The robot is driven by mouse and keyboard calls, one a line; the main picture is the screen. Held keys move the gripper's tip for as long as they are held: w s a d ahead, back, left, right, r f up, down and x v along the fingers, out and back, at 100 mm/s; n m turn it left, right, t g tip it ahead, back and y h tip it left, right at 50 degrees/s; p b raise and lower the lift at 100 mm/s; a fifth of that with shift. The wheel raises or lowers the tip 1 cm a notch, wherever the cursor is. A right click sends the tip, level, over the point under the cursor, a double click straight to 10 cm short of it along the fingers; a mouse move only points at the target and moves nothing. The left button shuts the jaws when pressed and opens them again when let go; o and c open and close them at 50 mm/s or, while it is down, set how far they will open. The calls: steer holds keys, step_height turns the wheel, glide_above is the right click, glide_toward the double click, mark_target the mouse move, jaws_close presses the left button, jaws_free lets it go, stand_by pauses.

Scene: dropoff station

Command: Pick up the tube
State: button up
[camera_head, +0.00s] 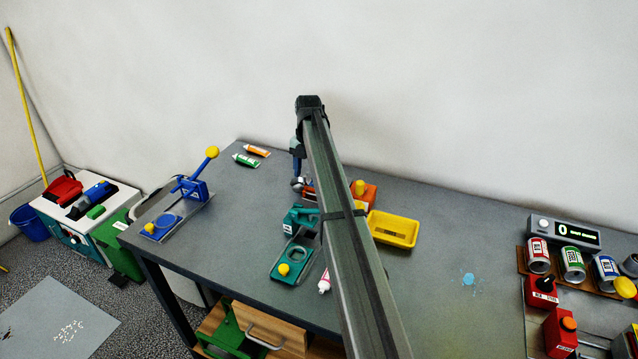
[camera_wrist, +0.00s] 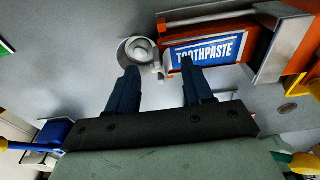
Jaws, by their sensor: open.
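Three tubes lie on the grey table in the head view: an orange-and-white tube (camera_head: 257,150) and a green-and-white tube (camera_head: 246,160) side by side near the back left edge, and a red-and-white tube (camera_head: 324,281) near the front, partly hidden by my arm. My gripper (camera_wrist: 158,82) is open and empty, pointing down over the table, to the right of the back tubes. In the wrist view, a round grey metal piece (camera_wrist: 138,50) and an orange holder with a TOOTHPASTE label (camera_wrist: 203,52) lie just beyond the fingertips. No whole tube shows there.
A blue press (camera_head: 188,190) stands left, a teal press (camera_head: 297,240) in the middle, and a yellow tray (camera_head: 394,229) right of my arm. Cans (camera_head: 572,263) and a counter display (camera_head: 564,232) stand far right. The table between the blue and teal presses is clear.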

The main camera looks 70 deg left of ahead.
steer(key=c, duration=0.9)
steer(key=shift+r, duration=0.15)
